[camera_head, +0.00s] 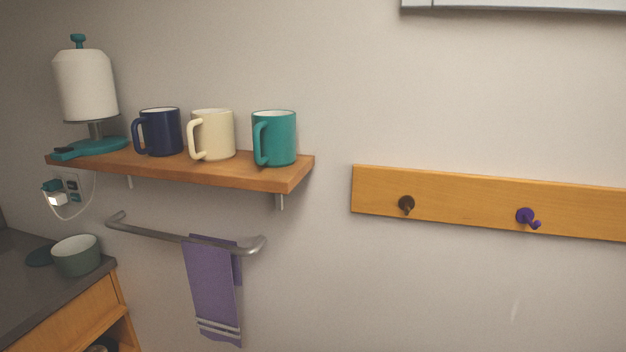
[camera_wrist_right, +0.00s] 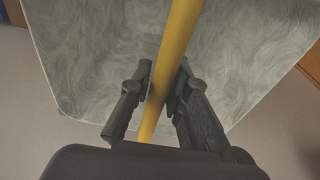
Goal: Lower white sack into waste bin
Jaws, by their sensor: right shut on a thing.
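My right gripper (camera_wrist_right: 160,92) shows in the right wrist view, with its dark fingers closed on either side of a yellow bar (camera_wrist_right: 176,45). The bar runs from the top edge down between the fingers; its ends are hidden or out of frame. I cannot tell what the bar belongs to. No white sack or waste bin can be made out in either view. My left gripper is in neither view, and the head view shows no gripper.
Behind the bar lies a pale grey-green marbled surface (camera_wrist_right: 90,60) with straight edges. The head view shows a wall shelf (camera_head: 220,170) with mugs (camera_head: 212,134), a towel rail (camera_head: 150,230) with a purple towel (camera_head: 212,285), a hook board (camera_head: 460,205), and a counter (camera_head: 30,290) with a bowl (camera_head: 77,258).

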